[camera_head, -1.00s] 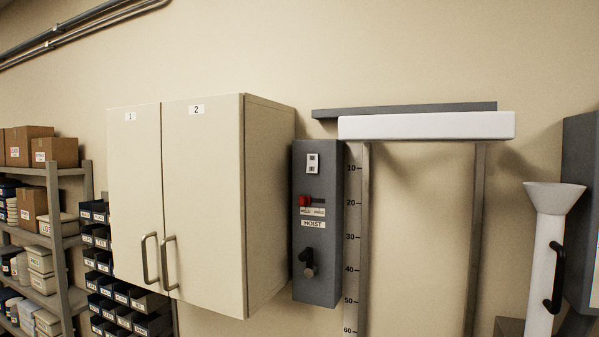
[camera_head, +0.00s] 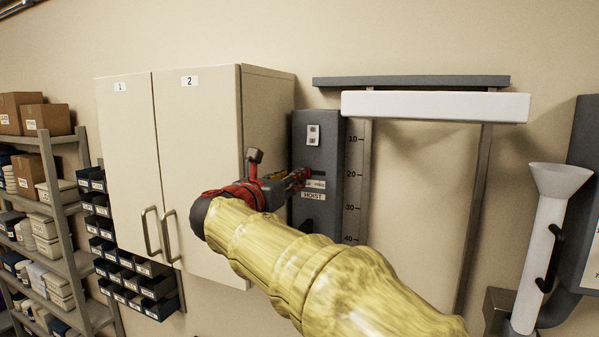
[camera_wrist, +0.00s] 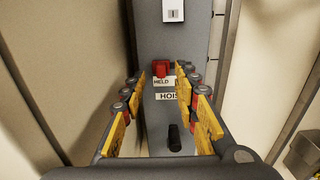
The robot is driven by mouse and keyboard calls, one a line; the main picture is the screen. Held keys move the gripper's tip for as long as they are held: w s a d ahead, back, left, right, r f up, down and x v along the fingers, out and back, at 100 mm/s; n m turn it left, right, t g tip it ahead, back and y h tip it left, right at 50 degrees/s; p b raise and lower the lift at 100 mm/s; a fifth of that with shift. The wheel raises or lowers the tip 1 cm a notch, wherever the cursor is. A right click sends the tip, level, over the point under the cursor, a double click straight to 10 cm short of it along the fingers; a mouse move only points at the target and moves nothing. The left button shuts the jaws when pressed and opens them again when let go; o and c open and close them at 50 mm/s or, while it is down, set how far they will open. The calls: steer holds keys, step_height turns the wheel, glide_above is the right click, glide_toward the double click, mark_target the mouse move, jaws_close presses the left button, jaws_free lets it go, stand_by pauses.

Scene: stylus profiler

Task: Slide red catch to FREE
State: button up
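The red catch (camera_wrist: 161,69) sits on the grey hoist panel (camera_wrist: 164,32) in the wrist view, directly above the HELD label (camera_wrist: 162,82). The label part to its right is covered by my right finger. My gripper (camera_wrist: 163,84) is open, with its yellow-padded fingers on either side of the line to the catch and nothing between them. The fingertips lie close to the catch; contact cannot be told. In the head view my gripper (camera_head: 300,178) is at the left part of the panel (camera_head: 330,140) and largely hides the catch.
A two-door cabinet (camera_head: 200,130) stands just left of the panel, close to my gripper. A black lever (camera_wrist: 174,138) is below the HOIST label (camera_wrist: 168,96). A white beam (camera_head: 435,106) on a frame is at the right, and a white funnel (camera_head: 558,180) stands further right.

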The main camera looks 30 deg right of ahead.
steer(key=p+x, duration=0.1)
steer(key=x, duration=0.5)
steer(key=shift+c, duration=1.2)
jaws_close()
